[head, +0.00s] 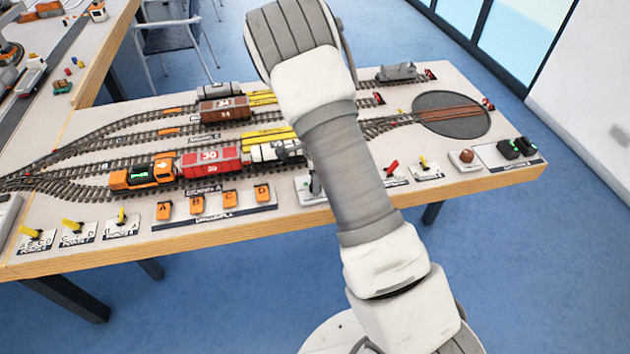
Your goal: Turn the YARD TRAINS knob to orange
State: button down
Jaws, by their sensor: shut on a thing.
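My gripper (314,182) shows only in part, as a dark piece at the left edge of my arm. It is low over a small white control plate (303,195) at the table's front edge. It is shut on a knob there, which my arm and fingers hide. I take it for the YARD TRAINS knob, but no label can be read. The knob's pointing direction and any orange mark on the plate are hidden.
The table (520,178) carries tracks, an orange locomotive (142,176), a red wagon (212,160) and a turntable (450,114). Orange switches (197,206) stand left of the plate. A red lever (391,168) and a yellow lever (423,163) stand to its right.

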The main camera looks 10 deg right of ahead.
jog(key=shift+c, duration=2.3)
grip_release()
jog(key=shift+r, duration=0.1)
notch_tip(320, 180, up, 17)
jog(key=s+p, duration=0.1)
jog(key=p, duration=0.1)
jog(key=shift+r, duration=0.15)
